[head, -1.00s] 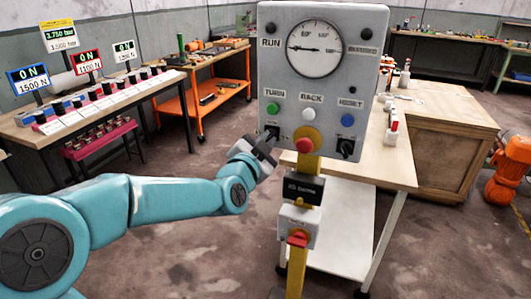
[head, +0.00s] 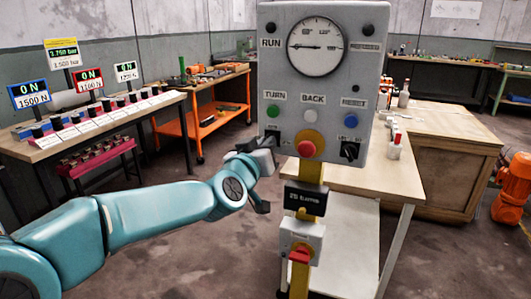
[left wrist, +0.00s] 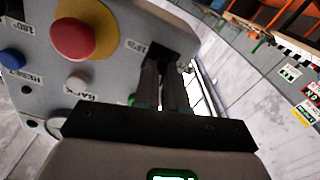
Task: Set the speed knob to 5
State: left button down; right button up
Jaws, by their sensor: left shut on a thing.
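The grey control panel (head: 377,80) stands upright on a yellow post, with a round dial (head: 316,47), coloured buttons and a red stop button (head: 306,148). A black knob (head: 273,138) is at its lower left and another black knob (head: 349,150) at its lower right. My left gripper (head: 256,146) is at the lower-left knob, shut on it. In the left wrist view the fingers (left wrist: 163,75) reach the black knob (left wrist: 184,45), beside the red button. The fingers mostly hide the knob, and its setting cannot be read. My right gripper is not in view.
A small black display (head: 304,199) and a box with a red part (head: 302,243) are on the post below the panel. A table with several weights and signs (head: 100,125) stands left, an orange cart (head: 200,120) behind. A wooden bench (head: 440,160) stands right.

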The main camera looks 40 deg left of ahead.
pick_arm(q)
jog(key=shift+d+f+n+b, duration=0.1)
jog(key=shift+n+b, duration=1.4)
jog(key=shift+n, duration=2.65)
jog(key=shift+f+n+b, duration=0.1)
jog(key=shift+n+b, duration=1.35)
jog(key=shift+n, duration=2.7)
jog(key=shift+r, duration=0.1)
jog(key=c, duration=1.2)
grip_release()
jog(key=shift+r, duration=0.1)
